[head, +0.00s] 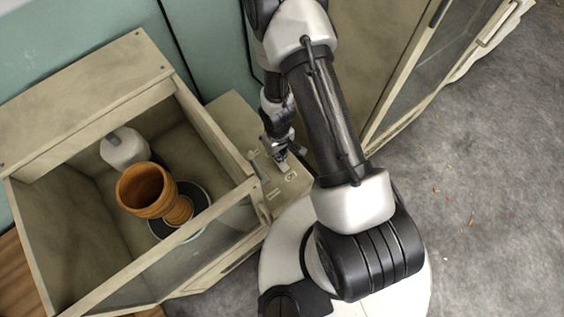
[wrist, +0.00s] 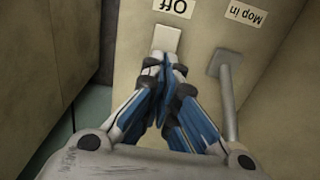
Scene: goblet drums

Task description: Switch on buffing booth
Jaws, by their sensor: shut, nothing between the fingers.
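The buffing booth (head: 140,90) is a beige box with an open top and a glass front at the left of the head view. A goblet drum (head: 148,190) of orange-brown colour stands inside on a dark round plate (head: 190,202), near a white rounded part (head: 124,148). A control panel (head: 296,186) sits at the booth's right side. In the wrist view a pale switch (wrist: 168,38) lies below an upside-down "Off" label (wrist: 172,7). My gripper (wrist: 162,60) is shut and empty, its tips at the switch's lower edge; contact is unclear. It also shows in the head view (head: 282,160).
A grey lever (wrist: 226,80) stands right of the switch, below an upside-down "Mop in" label (wrist: 240,14). A glass-doored cabinet (head: 400,80) stands right of the panel. Grey floor (head: 490,180) at the right is open, with small scraps.

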